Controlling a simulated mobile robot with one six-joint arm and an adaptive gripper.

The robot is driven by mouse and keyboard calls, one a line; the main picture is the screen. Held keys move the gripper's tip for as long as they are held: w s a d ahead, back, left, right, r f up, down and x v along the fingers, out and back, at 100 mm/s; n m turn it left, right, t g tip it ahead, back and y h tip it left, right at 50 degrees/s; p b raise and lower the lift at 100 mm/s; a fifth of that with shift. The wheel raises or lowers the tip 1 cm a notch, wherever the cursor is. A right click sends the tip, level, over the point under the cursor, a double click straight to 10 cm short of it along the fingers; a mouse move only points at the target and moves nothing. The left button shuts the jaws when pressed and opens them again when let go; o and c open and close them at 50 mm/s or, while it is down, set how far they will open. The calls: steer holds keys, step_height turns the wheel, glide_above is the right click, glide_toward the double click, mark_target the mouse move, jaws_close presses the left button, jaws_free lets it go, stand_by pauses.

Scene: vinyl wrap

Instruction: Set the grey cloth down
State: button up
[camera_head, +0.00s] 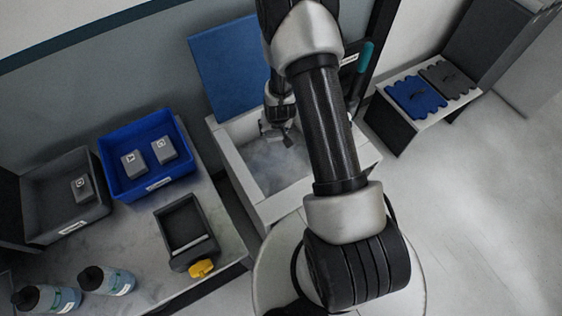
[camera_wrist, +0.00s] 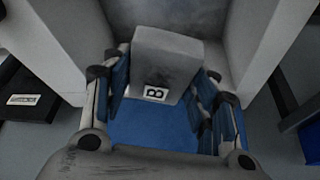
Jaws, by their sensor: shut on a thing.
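A grey cloth-like piece with wavy edges (camera_head: 449,77) lies flat on the bench at the right, beside a similar blue one (camera_head: 416,97). My gripper (camera_head: 280,135) is over the open white box (camera_head: 226,150), far from that bench. In the wrist view, my gripper (camera_wrist: 160,90) is shut on a grey block (camera_wrist: 168,58) with a white label that seems to read B. The block sits between the blue finger pads. In the head view my arm partly hides the box, and the block is hard to make out.
A blue lid panel (camera_head: 228,62) stands open behind the box. The left table holds a blue bin (camera_head: 151,190) with two grey blocks, a grey bin (camera_head: 85,222) with one, a dark tray (camera_head: 172,258), a yellow object (camera_head: 201,268) and two bottles (camera_head: 107,281).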

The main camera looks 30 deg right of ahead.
glide_above(281, 162)
steer(key=s, duration=0.1)
step_height(281, 162, down, 5)
steer(key=shift+m, duration=0.3)
steer(key=f+b, duration=0.1)
steer(key=f, duration=0.4)
steer(key=f+b, duration=0.1)
steer(key=f, duration=0.4)
steer(key=f+b, duration=0.2)
steer(key=f, duration=0.3)
steer(key=shift+s+a, duration=0.2)
steer(key=shift+a, duration=0.1)
steer(key=shift+f+b, duration=0.75)
steer(key=shift+f, duration=1.7)
steer(key=shift+f, duration=0.2)
steer(key=o, duration=0.9)
steer(key=shift+o, duration=0.2)
